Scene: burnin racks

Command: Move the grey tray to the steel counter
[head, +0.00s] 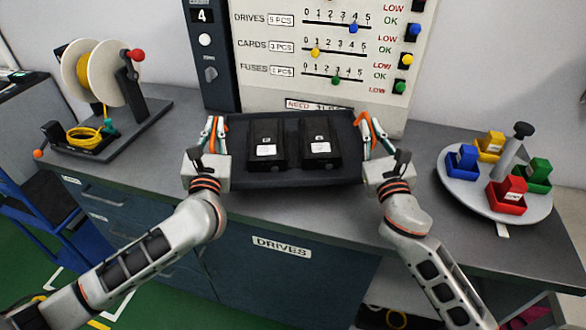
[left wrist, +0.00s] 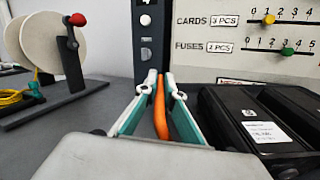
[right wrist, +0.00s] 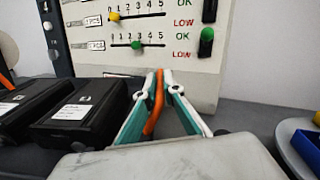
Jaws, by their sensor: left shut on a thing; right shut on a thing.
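The dark grey tray (head: 298,178) is in the middle of the head view, in front of the panel, and looks level. Two black drives (head: 266,140) (head: 321,138) with white labels stand in it side by side. My left gripper (head: 214,127) is shut on the orange handle at the tray's left end; the handle also shows in the left wrist view (left wrist: 161,112). My right gripper (head: 368,124) is shut on the orange handle at the right end, seen in the right wrist view (right wrist: 154,108). I cannot tell whether the tray touches the grey counter (head: 300,208).
A spool stand (head: 102,80) with yellow cable is at the left. A round carousel (head: 465,195) with coloured bins is at the right. The slider panel (head: 320,60) rises behind the tray. Counter space is clear on both sides of the tray.

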